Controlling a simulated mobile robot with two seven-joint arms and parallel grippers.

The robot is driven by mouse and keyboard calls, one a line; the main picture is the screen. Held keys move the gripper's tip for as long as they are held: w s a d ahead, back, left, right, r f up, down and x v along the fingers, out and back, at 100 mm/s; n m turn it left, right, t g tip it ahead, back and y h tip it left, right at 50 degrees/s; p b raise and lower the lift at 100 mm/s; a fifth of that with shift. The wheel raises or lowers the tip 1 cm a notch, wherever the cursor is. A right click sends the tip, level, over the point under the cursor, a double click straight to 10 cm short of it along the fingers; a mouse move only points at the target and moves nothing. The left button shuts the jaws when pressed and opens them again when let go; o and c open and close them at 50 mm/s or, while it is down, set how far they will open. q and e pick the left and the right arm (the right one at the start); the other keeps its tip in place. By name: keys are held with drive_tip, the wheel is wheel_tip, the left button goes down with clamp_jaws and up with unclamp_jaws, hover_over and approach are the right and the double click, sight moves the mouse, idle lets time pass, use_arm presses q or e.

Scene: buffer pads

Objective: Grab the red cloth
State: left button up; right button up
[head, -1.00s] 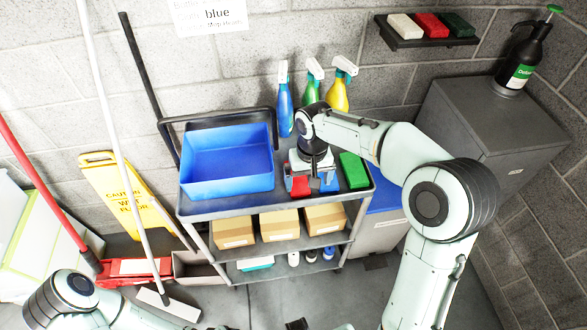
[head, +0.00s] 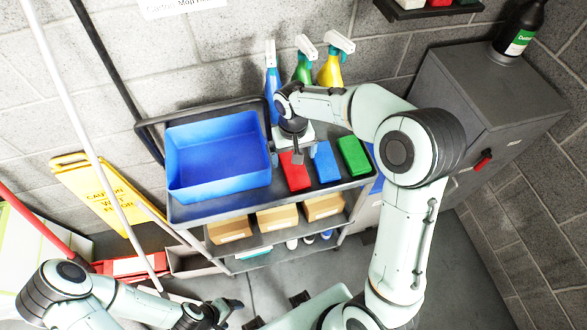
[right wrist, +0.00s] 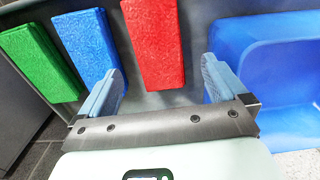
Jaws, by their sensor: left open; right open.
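The red cloth (head: 295,172) is a flat block-like pad lying on the cart's top tray, left of a blue one (head: 326,162) and a green one (head: 353,157). My right gripper (head: 297,155) is above the red cloth's far end in the head view. In the right wrist view the red cloth (right wrist: 152,40) shows between the open fingers of the right gripper (right wrist: 163,66), with nothing held. My left gripper (head: 228,308) is open and empty, low in the head view, away from the cart.
A blue bin (head: 218,155) stands left of the cloths on the cart (head: 230,207). Several spray bottles (head: 303,65) stand behind my right gripper. A grey cabinet (head: 470,90) is at the right. A yellow caution sign (head: 95,190) and poles are at the left.

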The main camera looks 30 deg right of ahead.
sight(294, 167)
drive_tip(key=f, duration=0.4)
drive_tip(key=shift+s+a+f, duration=0.1)
drive_tip(key=shift+s+f, duration=0.15)
drive_tip(key=shift+s, duration=0.15)
drive_tip(key=shift+f, duration=0.35)
drive_tip(key=c, duration=1.1)
